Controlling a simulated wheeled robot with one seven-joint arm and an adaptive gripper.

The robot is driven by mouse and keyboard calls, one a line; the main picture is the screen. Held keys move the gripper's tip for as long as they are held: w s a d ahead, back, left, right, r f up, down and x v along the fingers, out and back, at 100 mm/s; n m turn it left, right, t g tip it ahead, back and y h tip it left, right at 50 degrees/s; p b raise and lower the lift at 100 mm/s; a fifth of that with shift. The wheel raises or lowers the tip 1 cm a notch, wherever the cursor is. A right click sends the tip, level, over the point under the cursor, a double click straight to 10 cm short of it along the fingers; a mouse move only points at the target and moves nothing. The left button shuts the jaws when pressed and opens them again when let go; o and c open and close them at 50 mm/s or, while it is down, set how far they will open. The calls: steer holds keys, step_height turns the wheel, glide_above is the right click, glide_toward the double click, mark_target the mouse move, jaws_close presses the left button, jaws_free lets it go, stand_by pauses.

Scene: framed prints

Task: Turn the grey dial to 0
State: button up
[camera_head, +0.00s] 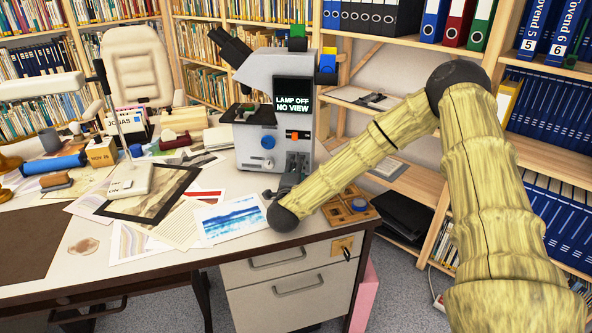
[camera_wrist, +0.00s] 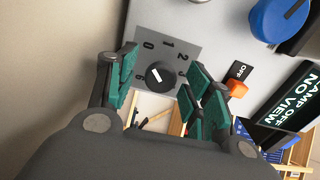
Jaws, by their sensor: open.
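The grey dial (camera_wrist: 160,76) is a dark round knob with a white pointer line, on a grey plate with printed numbers including 0, 1 and 2. Its pointer slants toward the upper left in the wrist view; I cannot tell exactly which mark it meets. My gripper (camera_wrist: 157,69) is open, with its teal-padded fingers on either side of the dial. Contact with it is not clear.
The machine's screen (camera_head: 293,92) reads "LAMP OFF NO VIEW". A blue knob (camera_wrist: 284,18) and an orange switch (camera_wrist: 236,89) marked OFF sit near the dial. A wooden tray (camera_head: 350,207) stands at the desk's right edge. Papers and a blue print (camera_head: 232,219) lie in front.

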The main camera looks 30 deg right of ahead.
steer(key=v, duration=1.2)
stand_by(0.4)
